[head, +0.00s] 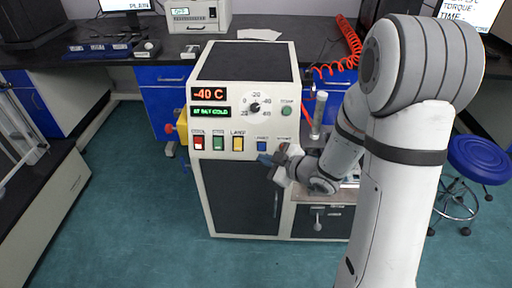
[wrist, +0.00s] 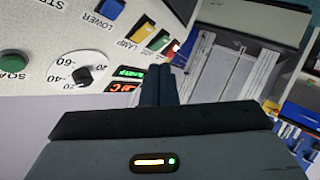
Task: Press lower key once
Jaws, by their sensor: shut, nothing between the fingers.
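The lower key is the blue key (head: 262,145) on the white machine's front panel, right of the yellow lamp key. In the wrist view the blue key (wrist: 112,9) is at the top, beside the label "LOWER". My gripper (head: 264,158) is in front of the panel, just below the blue key in the head view. In the wrist view my gripper's fingers (wrist: 160,72) are together and empty, pointing toward the panel, with the blue key up and left of the tips. I see no contact with the key; the exact gap is unclear.
Red (head: 198,143), green (head: 218,143) and yellow (head: 238,143) keys sit in the same row. Above are a display reading "-40 C" (head: 207,94), a dial (head: 254,107) and a green round button (head: 287,111). A pale cylinder (head: 319,113) stands right of the machine.

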